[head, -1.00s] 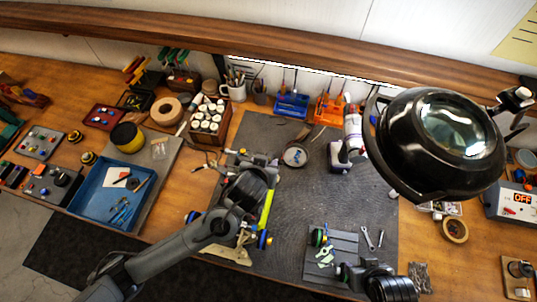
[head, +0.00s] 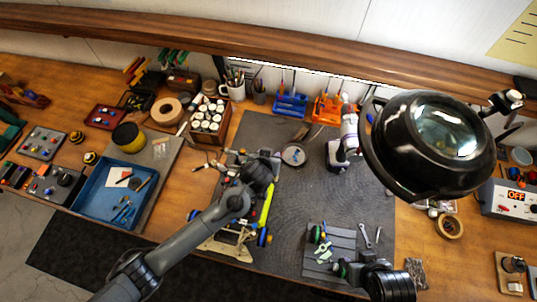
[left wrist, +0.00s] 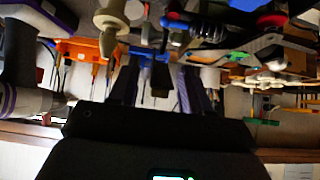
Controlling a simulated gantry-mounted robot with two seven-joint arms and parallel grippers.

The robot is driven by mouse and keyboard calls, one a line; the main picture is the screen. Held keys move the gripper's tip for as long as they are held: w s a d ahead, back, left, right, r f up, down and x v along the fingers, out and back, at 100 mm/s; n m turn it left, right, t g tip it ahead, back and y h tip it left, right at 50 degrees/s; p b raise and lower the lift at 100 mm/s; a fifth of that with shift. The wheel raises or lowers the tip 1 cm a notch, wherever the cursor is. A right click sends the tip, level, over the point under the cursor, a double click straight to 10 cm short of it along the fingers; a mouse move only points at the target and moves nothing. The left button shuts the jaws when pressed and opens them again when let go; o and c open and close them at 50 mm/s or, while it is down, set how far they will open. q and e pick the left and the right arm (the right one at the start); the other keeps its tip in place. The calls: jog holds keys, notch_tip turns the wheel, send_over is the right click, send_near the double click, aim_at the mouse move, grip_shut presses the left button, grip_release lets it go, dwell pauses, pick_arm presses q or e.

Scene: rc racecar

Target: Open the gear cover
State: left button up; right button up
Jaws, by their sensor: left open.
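The RC car (head: 233,243) stands on the dark mat, with blue-hubbed wheels and a yellow-green bar along its right side. My left arm reaches over it from the lower left, and its black wrist hides part of the car. In the left wrist view my left gripper (left wrist: 160,78) has its two dark fingers apart with nothing clearly held between them. Car parts blur close beyond the fingers. I cannot make out the gear cover. My right gripper (head: 347,269) is at the lower right beside the grey parts tray (head: 343,243); its jaws are too small to read.
A black magnifier lamp (head: 432,145) overhangs the right side. A white and purple tool (head: 346,140) stands behind the car, near a round dish (head: 293,155). Orange (head: 327,110) and blue (head: 291,105) tool holders stand at the back. The mat's middle is clear.

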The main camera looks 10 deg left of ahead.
pick_arm(q)
grip_shut()
pick_arm(e)
jog(key=shift+d, duration=0.1)
pick_arm(q)
jog(key=shift+r, duration=0.1)
jog(key=g, duration=0.1)
jog(key=w+g, duration=0.1)
jog(key=shift+d+r+g, duration=0.15)
jog(key=shift+r+g, duration=0.25)
jog(key=g, duration=0.1)
jog(key=w+g, duration=0.1)
jog(key=g, duration=0.2)
jog(key=shift+w+r+y, duration=0.35)
jog(key=shift+y, duration=0.05)
jog(key=g, duration=0.2)
jog(key=shift+w+g+b, duration=0.3)
jog(key=shift+w+b, duration=0.1)
pick_arm(e)
jog(key=shift+f, duration=0.4)
pick_arm(q)
jog(key=shift+w+f+g+b, duration=0.15)
jog(key=shift+w+g+b, duration=0.2)
jog(key=shift+g+b, duration=0.55)
pick_arm(e)
jog(key=shift+f, duration=0.75)
